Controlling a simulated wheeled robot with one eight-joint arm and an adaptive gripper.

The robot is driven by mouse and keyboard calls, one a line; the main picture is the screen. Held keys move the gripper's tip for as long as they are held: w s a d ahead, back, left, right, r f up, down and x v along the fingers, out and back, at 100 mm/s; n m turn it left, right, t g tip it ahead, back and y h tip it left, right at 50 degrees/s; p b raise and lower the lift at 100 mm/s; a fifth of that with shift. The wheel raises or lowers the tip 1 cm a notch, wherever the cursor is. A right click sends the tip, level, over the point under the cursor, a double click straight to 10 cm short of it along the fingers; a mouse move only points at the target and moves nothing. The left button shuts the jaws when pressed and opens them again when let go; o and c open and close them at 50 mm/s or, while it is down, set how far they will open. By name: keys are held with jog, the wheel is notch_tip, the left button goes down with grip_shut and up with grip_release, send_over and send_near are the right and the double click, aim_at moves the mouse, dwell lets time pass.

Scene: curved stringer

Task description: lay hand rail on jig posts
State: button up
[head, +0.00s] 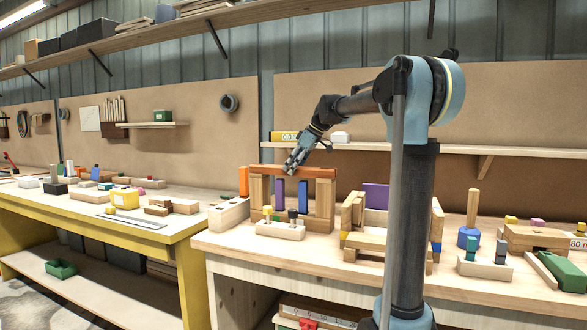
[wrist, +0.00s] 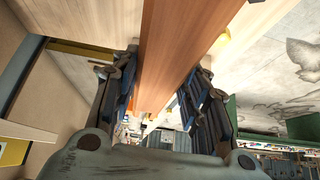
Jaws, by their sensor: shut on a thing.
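The hand rail (head: 318,172), a long orange-brown bar, lies level across the tops of two pale wooden jig posts, the left post (head: 259,193) and the right post (head: 325,201). I cannot tell whether it rests on them or hangs just above. My gripper (head: 291,167) is over the rail, left of its middle, and shut on it. In the wrist view the rail (wrist: 178,45) runs lengthwise between the two fingers (wrist: 158,95), which hide part of its sides. The posts are not clearly visible in the wrist view.
A pale block with coloured pegs (head: 281,231) is in front. A wooden cradle with a purple panel (head: 376,197) stands to the right. An orange upright piece (head: 244,181) is close on the left. A shelf (head: 450,149) runs behind.

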jog(key=shift+f, duration=0.65)
jog(key=o, duration=1.4)
jog(key=v, duration=1.2)
jog(key=shift+f, duration=0.1)
